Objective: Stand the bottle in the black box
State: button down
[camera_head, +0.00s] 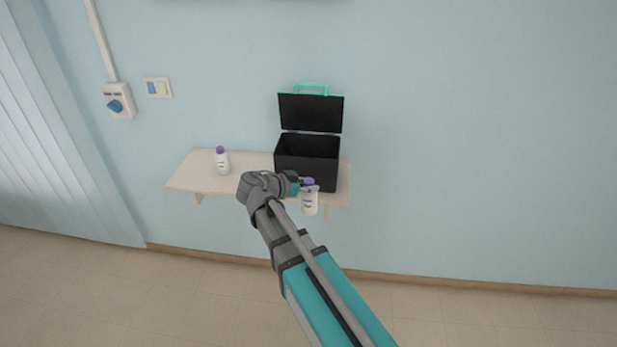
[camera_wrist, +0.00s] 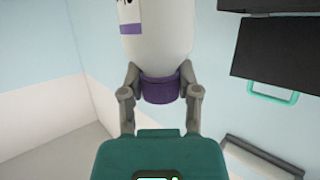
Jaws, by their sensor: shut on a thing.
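My gripper (camera_head: 301,183) is shut on the purple cap (camera_wrist: 160,88) of a white bottle (camera_head: 310,203). The bottle hangs upright below the cap, overlapping the shelf's front edge in the head view. In the wrist view its white body (camera_wrist: 158,35) fills the top middle, with a dark-printed label partly cut off. The black box (camera_head: 306,162) stands on the shelf behind the bottle, its lid (camera_head: 310,113) raised and a green handle on top. The box's lower front is partly hidden by my gripper. The box also shows at the upper right of the wrist view (camera_wrist: 282,50).
A second white bottle with a purple cap (camera_head: 222,162) stands on the left of the pale wall shelf (camera_head: 196,180). The shelf is bare between it and the box. A socket (camera_head: 118,101) and a switch plate (camera_head: 157,87) are on the wall.

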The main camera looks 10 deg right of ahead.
jog(key=w+d+r+p, duration=0.2)
jog(key=w, duration=0.4)
jog(key=w+d+r+p, duration=0.2)
jog(key=w+r, duration=0.1)
jog(key=w, duration=0.4)
jog(key=shift+w+p, duration=0.15)
jog(key=shift+p, duration=0.2)
